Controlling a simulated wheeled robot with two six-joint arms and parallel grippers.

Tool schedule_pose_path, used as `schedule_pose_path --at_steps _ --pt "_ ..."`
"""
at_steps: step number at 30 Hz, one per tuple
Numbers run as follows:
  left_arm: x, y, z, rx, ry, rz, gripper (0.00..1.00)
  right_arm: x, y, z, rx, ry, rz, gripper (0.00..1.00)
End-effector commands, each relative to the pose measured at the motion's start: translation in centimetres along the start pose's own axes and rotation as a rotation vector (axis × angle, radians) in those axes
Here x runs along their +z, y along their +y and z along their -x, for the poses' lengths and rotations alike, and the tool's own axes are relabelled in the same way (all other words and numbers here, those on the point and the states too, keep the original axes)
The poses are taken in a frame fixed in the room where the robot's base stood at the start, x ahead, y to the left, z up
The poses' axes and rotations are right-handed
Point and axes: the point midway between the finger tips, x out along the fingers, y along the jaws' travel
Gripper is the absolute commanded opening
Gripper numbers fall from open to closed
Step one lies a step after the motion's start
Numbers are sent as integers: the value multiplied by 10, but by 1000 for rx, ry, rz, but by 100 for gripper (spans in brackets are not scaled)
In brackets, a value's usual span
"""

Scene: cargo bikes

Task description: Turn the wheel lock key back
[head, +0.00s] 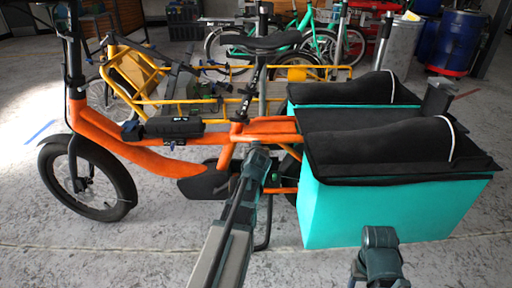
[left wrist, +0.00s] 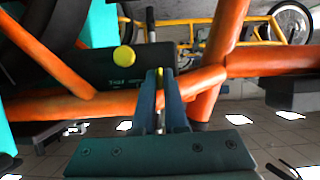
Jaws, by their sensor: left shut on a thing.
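The orange cargo bike (head: 150,150) stands side-on in the head view, with teal boxes at its rear. In the left wrist view its orange frame tubes (left wrist: 95,106) run behind my left gripper (left wrist: 160,76). The fingers are shut on a small yellowish piece, apparently the wheel lock key (left wrist: 160,82), mostly hidden between them. A dark lock-like housing (left wrist: 95,68) with a round yellow button (left wrist: 124,60) sits just beside the fingers. In the head view, my left gripper (head: 264,160) is below the seat, by the frame; its fingertips cannot be made out there.
The teal box (head: 390,212) with black covers fills the right side close by. A yellow cargo bike (head: 200,108) stands behind. A blue drum (head: 457,42) is at the back right. The floor at the front left is clear.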

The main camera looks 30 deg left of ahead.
Motion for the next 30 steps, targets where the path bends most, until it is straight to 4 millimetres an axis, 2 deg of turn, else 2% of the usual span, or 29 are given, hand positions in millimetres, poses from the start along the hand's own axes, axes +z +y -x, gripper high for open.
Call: schedule_pose_path --at_steps 8,9,13,23,30 --pt "1 0 1 0 -2 4 0 0 0 0 0 0 0 62" --pt "1 0 1 0 -2 3 17 0 0 0 0 0 0 62" --pt "1 0 0 0 -1 2 40 0 0 0 0 0 0 62" --pt "0 0 1 0 0 1 40 0 0 1 0 0 0 62" --pt "-3 -4 16 1 0 -1 40 0 1 8 0 0 0 62"
